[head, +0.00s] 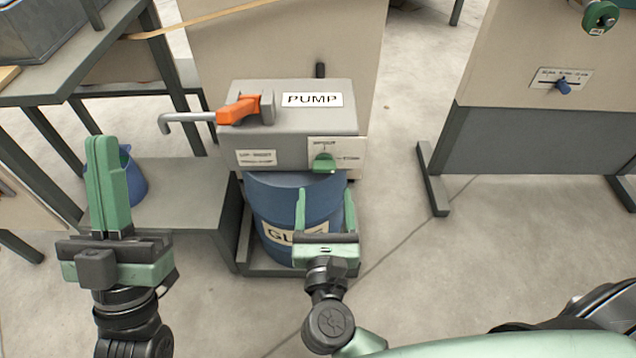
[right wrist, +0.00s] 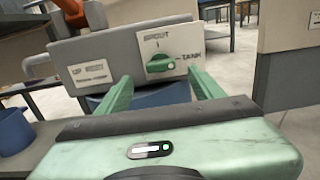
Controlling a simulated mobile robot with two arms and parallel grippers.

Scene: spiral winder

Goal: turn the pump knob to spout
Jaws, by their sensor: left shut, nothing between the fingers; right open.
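The green pump knob (head: 324,163) is on the front plate of the grey pump box (head: 290,125). In the right wrist view the knob (right wrist: 160,63) lies roughly sideways, its pale-marked end toward the TANK label (right wrist: 189,55) on the right. The SPOUT label (right wrist: 156,34) is above it. My right gripper (head: 325,198) is open and empty, in front of and below the knob. Its two fingers flank the knob in the right wrist view, apparently short of it. My left gripper (head: 104,150) is shut and empty, raised at the left.
A blue GLUE drum (head: 270,205) stands under the pump box. An orange-handled spout lever (head: 238,111) sticks out left on the box. A grey bench (head: 190,185) with a blue bucket (head: 133,180) is at the left.

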